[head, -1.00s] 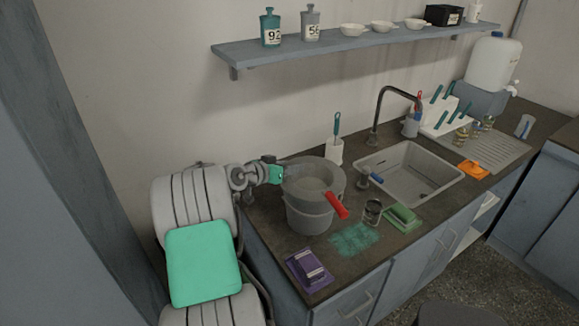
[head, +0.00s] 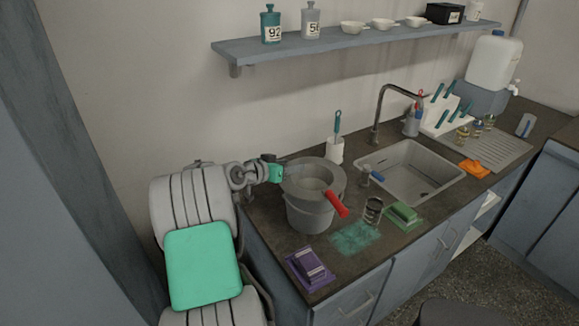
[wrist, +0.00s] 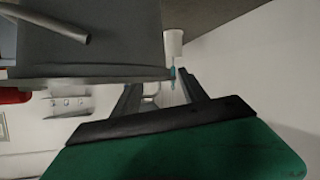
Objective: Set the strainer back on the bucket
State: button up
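The grey bucket (head: 309,216) stands on the dark counter near its left end. My gripper (head: 279,173) is at the strainer's left edge, level with the rim. In the wrist view, my gripper's dark fingers (wrist: 163,92) are apart with an open gap between them. A large grey body and rim (wrist: 90,73) fill the upper left and cover part of the fingertips. The red handle (wrist: 14,95) shows at the left edge.
A white holder with a brush (head: 335,150) stands behind the bucket. The sink (head: 408,175) and tap are to the right. A purple block (head: 309,266), a teal powder patch (head: 355,238), a dark cylinder (head: 373,210) and a green sponge (head: 404,214) lie in front.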

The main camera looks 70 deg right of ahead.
jog(key=o, duration=0.3)
